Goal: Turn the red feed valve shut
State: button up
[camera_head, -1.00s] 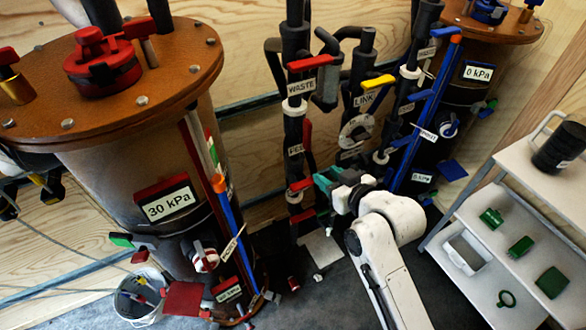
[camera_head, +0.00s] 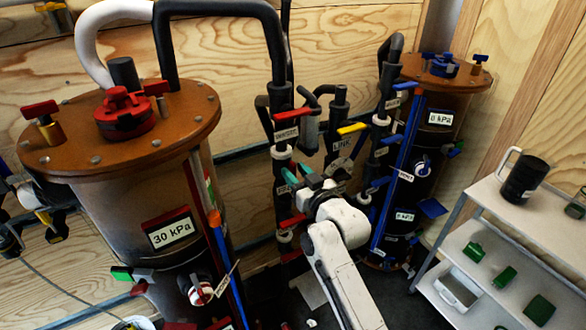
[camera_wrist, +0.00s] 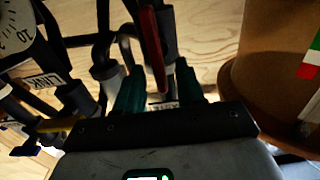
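The red feed valve handle (camera_head: 292,221) sits low on the dark middle pipe, lying roughly across it. In the wrist view, which is upside down, a red handle (camera_wrist: 152,48), apparently the same one, shows just past the fingertips. My gripper (camera_head: 297,173) is beside that pipe, above the feed handle and below the WASTE label (camera_head: 286,135). In the wrist view my gripper's (camera_wrist: 158,76) teal fingers are apart, with a partly hidden label (camera_wrist: 163,104) and pipe behind the gap. Nothing is held. Contact with the handle cannot be told.
Another red handle (camera_head: 293,112) is above the WASTE label. A yellow handle (camera_head: 352,128) and LINK label (camera_head: 342,142) are close on the right. The 30 kPa tank (camera_head: 150,190) stands left, the 0 kPa tank (camera_head: 452,105) right. A white shelf (camera_head: 510,215) is at right.

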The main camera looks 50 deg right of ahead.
jog(key=shift+x, duration=0.9)
grip_shut()
